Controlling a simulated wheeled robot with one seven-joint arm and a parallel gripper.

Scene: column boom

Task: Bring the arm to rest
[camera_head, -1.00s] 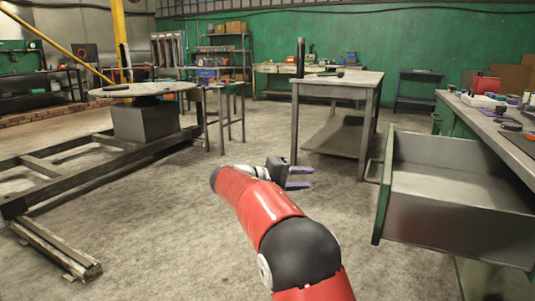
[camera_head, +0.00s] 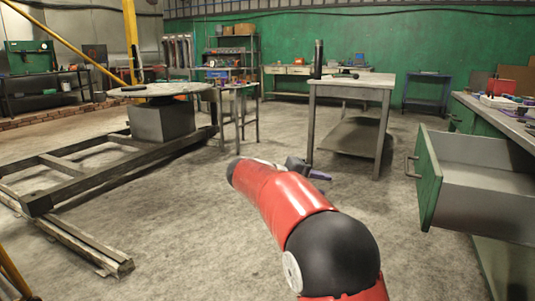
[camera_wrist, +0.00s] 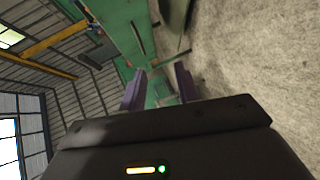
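My red and black arm reaches forward from the bottom of the head view. In the wrist view my gripper (camera_wrist: 158,88) shows two purple fingers spread apart. Nothing is between them.
A grey table (camera_head: 350,83) stands ahead. An open drawer (camera_head: 480,208) juts out at the right below a workbench (camera_head: 500,113). A round-topped stand (camera_head: 163,91) and low beams (camera_head: 85,245) are at the left. The floor (camera_head: 190,225) between is clear.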

